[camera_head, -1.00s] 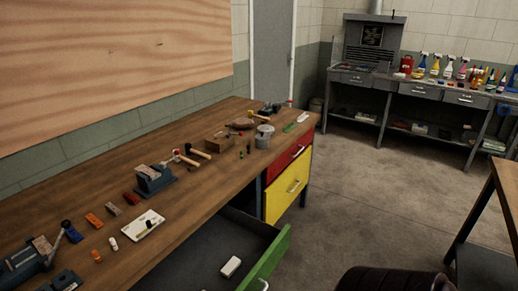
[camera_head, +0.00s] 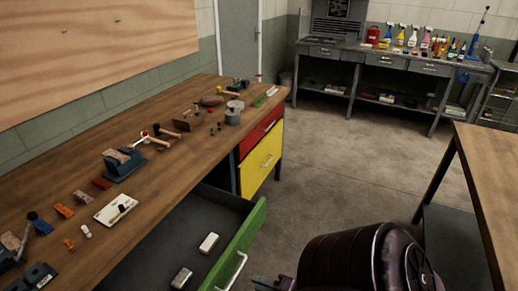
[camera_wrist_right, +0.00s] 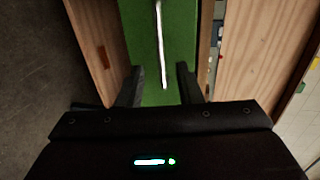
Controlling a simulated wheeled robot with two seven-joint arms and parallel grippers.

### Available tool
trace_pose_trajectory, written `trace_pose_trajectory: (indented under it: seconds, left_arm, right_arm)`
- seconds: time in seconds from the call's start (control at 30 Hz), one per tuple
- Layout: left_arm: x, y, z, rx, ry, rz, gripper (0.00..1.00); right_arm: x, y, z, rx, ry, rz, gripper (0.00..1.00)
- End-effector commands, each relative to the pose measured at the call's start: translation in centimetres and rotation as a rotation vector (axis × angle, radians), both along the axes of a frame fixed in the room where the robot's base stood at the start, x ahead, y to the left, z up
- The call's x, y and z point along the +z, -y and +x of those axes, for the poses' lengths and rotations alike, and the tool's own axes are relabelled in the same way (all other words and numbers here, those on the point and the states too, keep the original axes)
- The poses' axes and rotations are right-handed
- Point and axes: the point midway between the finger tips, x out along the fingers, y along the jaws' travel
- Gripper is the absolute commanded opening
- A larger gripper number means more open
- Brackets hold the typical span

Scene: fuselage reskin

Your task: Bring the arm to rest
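My right arm (camera_head: 345,258) comes in at the bottom of the head view. The tips of my right gripper (camera_head: 268,284) show just right of the open green-fronted drawer (camera_head: 243,243). In the right wrist view, my right gripper (camera_wrist_right: 159,88) is open with its two dark fingers apart. The drawer's green front (camera_wrist_right: 140,30) and its pale bar handle (camera_wrist_right: 162,45) lie beyond and between the fingers. The fingers do not appear to touch the handle. My left gripper is not in view.
The wooden workbench (camera_head: 85,155) carries a vise (camera_head: 124,163), hammers and small blocks. Two white blocks (camera_head: 208,243) lie in the drawer. Another table (camera_head: 490,170) stands at right. Open floor (camera_head: 340,160) lies between, with a grey bench (camera_head: 400,62) behind.

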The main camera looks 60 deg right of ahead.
Motion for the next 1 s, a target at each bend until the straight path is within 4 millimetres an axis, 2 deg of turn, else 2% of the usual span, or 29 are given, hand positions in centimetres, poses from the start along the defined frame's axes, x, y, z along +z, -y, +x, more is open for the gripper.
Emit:
trace_pose_trajectory:
  seconds: [0.37,0.47,0.57,0.67,0.73,0.8,0.9,1.0]
  left_arm:
    - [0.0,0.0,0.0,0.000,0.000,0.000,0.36]
    - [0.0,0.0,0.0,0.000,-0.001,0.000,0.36]
    - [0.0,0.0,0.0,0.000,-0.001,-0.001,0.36]
    - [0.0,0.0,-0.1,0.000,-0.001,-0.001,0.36]
    - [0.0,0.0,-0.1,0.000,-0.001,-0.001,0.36]
    - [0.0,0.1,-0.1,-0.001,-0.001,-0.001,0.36]
    - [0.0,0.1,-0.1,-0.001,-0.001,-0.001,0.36]
    - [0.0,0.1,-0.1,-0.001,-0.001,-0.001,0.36]
  right_arm:
    - [-0.1,0.0,0.0,0.000,-0.002,-0.001,0.32]
    - [-1.4,-0.3,-0.1,-0.002,-0.032,-0.039,0.32]
    - [-5.4,-1.3,-0.8,0.006,-0.128,-0.157,0.32]
    - [-11.5,-3.6,-2.3,0.069,-0.292,-0.352,0.32]
    - [-16.1,-6.0,-3.9,0.169,-0.426,-0.509,0.32]
    - [-20.2,-8.4,-5.9,0.310,-0.550,-0.667,0.32]
    - [-24.9,-12.0,-9.0,0.565,-0.692,-0.873,0.32]
    - [-28.0,-14.7,-12.1,0.842,-0.782,-1.041,0.32]
